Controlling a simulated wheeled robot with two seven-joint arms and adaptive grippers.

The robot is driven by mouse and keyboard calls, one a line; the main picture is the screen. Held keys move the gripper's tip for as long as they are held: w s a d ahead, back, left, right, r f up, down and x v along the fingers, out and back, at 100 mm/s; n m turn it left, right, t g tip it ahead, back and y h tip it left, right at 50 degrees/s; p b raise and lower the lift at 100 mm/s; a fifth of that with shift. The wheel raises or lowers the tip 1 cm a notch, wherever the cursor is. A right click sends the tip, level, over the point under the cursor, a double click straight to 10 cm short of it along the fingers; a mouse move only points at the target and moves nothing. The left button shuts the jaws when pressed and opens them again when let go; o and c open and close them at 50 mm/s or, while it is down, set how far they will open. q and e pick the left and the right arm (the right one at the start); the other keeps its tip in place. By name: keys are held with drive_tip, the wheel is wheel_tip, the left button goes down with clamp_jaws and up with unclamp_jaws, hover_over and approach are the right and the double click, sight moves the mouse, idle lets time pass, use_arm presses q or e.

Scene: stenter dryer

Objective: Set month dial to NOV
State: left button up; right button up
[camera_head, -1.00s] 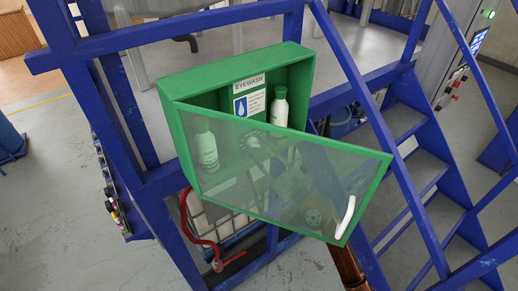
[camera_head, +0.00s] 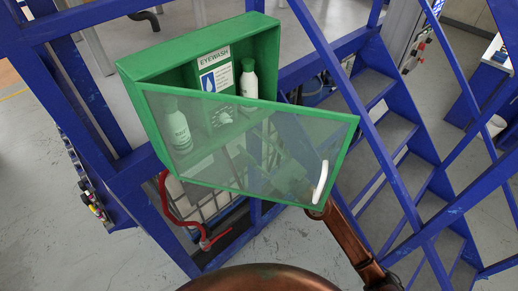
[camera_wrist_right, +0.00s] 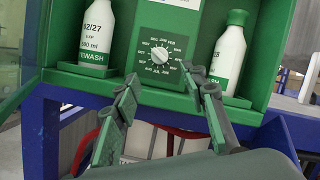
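The month dial (camera_head: 223,117) is a small panel with a round white knob inside the green eyewash cabinet (camera_head: 148,72), seen through the tilted clear door (camera_head: 255,150). In the right wrist view the dial (camera_wrist_right: 160,54) has month names around its knob; the knob's pointing direction is too small to tell. My right gripper (camera_wrist_right: 160,77) is open and empty, its two fingers apart just below the dial, not touching the knob. My left gripper is not in view.
White bottles (camera_wrist_right: 94,38) and (camera_wrist_right: 229,55) stand on either side of the dial. The door's white handle (camera_head: 320,182) is close to my right arm. Blue frame posts and stairs (camera_head: 385,130) stand right of the cabinet. A red pipe (camera_head: 172,205) runs below.

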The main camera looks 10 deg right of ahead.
drive_tip(key=shift+v, duration=1.45)
